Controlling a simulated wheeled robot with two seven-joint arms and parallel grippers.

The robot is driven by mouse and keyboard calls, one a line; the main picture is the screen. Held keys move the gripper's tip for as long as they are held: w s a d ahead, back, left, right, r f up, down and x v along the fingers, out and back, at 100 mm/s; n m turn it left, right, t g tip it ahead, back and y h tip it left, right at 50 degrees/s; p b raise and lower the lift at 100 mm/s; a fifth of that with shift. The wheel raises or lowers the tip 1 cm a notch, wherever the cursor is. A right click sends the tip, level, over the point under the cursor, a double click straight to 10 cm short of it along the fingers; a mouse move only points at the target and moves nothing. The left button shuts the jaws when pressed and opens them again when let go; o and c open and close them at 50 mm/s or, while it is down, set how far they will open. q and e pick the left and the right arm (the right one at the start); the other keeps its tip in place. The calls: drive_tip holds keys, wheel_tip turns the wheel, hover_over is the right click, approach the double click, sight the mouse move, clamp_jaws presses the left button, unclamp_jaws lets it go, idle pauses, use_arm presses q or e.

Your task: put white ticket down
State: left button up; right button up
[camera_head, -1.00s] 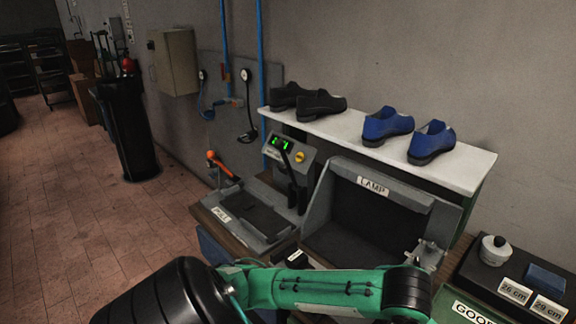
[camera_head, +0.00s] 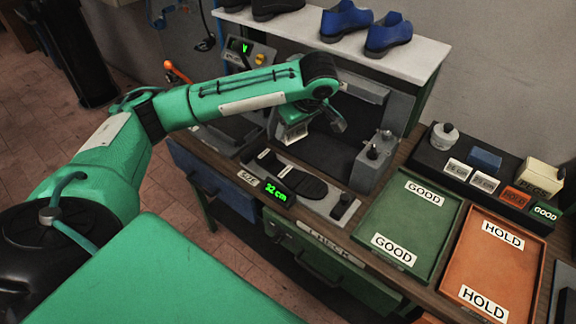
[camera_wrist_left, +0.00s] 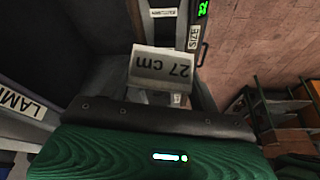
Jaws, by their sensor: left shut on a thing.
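The white ticket (camera_wrist_left: 160,68) shows in the left wrist view, marked "27 cm" and upside down there. My left gripper (camera_head: 297,132) is shut on it, in front of the lamp box (camera_head: 372,100) and above the size gauge (camera_head: 292,180). In the head view the ticket is mostly hidden by the gripper, with only a pale edge showing below it. My right gripper is not in view.
The green GOOD tray (camera_head: 408,222) and orange HOLD tray (camera_head: 500,258) look empty. A black rack (camera_head: 437,158) behind them holds white tickets and coloured blocks. The gauge display (camera_head: 277,191) is lit green. Blue shoes (camera_head: 389,36) stand on the white shelf (camera_head: 425,60).

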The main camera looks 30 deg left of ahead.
use_arm(q)
wheel_tip(320, 180, up, 3)
drive_tip(key=w+a+n+g, duration=0.1)
drive_tip(key=a+n, duration=0.2)
drive_tip(key=b, duration=0.1)
hover_over(283, 170)
drive_tip(key=d, duration=0.2)
wheel_tip(283, 170, down, 7)
drive_tip(key=f, duration=0.2)
drive_tip(key=f+p, duration=0.1)
drive_tip(key=f, duration=0.5)
drive_tip(key=shift+a+f+p, duration=0.1)
drive_tip(key=shift+a+p, duration=0.15)
drive_tip(key=shift+p, duration=0.1)
wheel_tip(283, 170, down, 4)
drive_tip(key=shift+p, duration=0.45)
drive_tip(key=shift+f, duration=0.5)
drive_tip(key=o, duration=0.7)
drive_tip(key=shift+o, duration=0.2)
